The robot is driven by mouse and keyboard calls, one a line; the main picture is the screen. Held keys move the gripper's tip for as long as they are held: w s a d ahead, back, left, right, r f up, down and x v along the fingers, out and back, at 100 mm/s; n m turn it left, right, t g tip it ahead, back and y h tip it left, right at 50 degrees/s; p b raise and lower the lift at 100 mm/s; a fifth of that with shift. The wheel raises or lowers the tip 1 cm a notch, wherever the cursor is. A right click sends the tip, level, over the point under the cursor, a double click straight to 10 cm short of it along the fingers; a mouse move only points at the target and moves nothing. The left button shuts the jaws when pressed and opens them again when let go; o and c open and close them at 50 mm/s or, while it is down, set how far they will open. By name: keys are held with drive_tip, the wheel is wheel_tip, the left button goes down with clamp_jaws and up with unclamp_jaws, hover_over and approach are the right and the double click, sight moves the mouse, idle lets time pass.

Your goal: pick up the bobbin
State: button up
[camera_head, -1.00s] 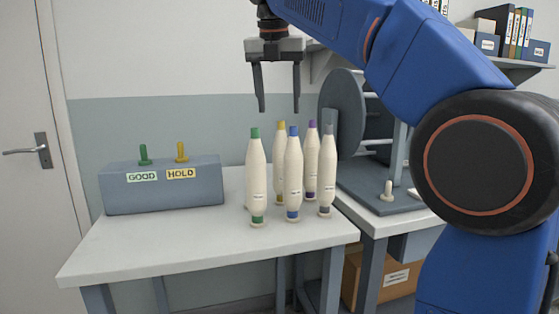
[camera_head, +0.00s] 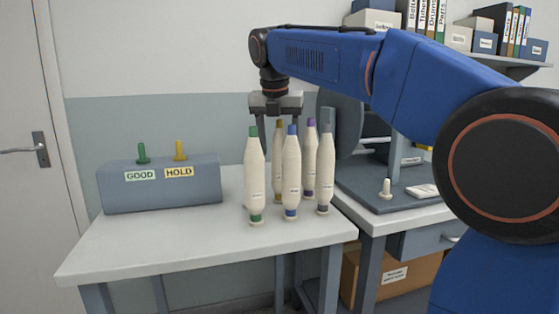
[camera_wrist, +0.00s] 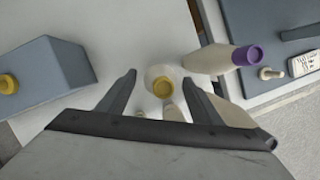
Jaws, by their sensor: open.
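Several cream bobbins with coloured tips stand upright and close together on the white table: green (camera_head: 254,180), blue (camera_head: 291,178), yellow (camera_head: 279,172), purple (camera_head: 311,165) and grey (camera_head: 326,165). My gripper (camera_head: 278,127) is open and points down over the back of the group, around the yellow-tipped bobbin's top. In the wrist view, the yellow tip (camera_wrist: 162,87) lies between the two open fingers, with gaps on both sides. The purple-tipped bobbin (camera_wrist: 215,60) is just right of the right finger. In the head view, the front bobbins partly hide the fingers.
A grey block (camera_head: 160,195) labelled GOOD and HOLD, with a green and a yellow peg, stands at the table's left. A darker bench (camera_head: 375,195) with a large disc (camera_head: 345,125) and a small peg adjoins on the right. The table front (camera_head: 190,245) is clear.

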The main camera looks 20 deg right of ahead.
drive_tip(key=shift+x, duration=1.35)
drive_tip(key=shift+c, duration=0.3)
drive_tip(key=c, duration=1.2)
drive_tip(key=shift+o, duration=0.2)
drive_tip(key=shift+r, duration=0.15)
